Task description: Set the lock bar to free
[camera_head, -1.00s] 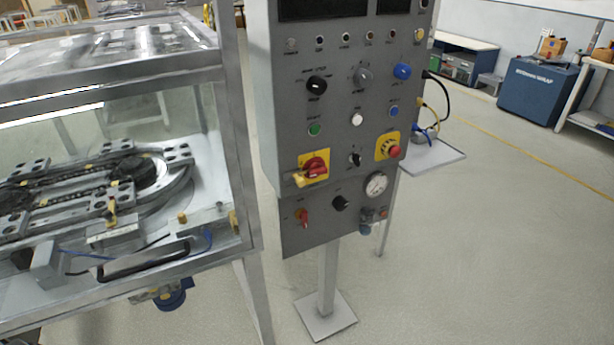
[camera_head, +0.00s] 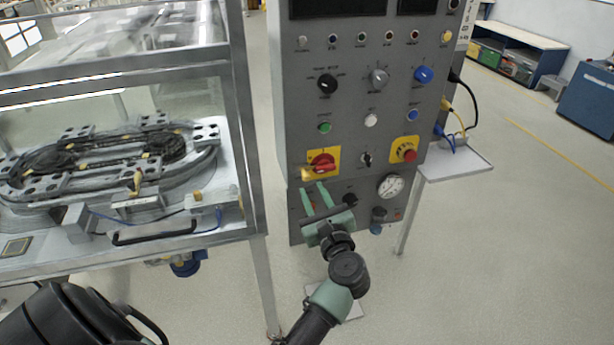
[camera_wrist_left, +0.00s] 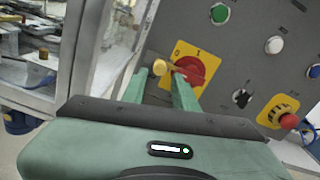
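On the grey control panel (camera_head: 290,110), a red rotary switch (camera_head: 322,162) sits on a yellow plate. A brass-coloured piece with a round end (camera_head: 307,173) sticks out at its lower left; it looks like the lock bar, but I cannot read a label for it. My left gripper (camera_head: 315,190) is open just below the switch, its two green fingers pointing up at it. In the left wrist view the brass piece (camera_wrist_left: 161,67) shows between the fingertips, with the red switch (camera_wrist_left: 190,72) behind; I cannot tell whether they touch. My right gripper is not in view.
A black knob (camera_head: 350,199) and a pressure gauge (camera_head: 391,186) sit right of my left gripper. A red emergency button (camera_head: 409,156) is further right. The glazed metal frame around the ring track (camera_head: 110,165) stands close on the left. A small shelf (camera_head: 457,165) juts out at right.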

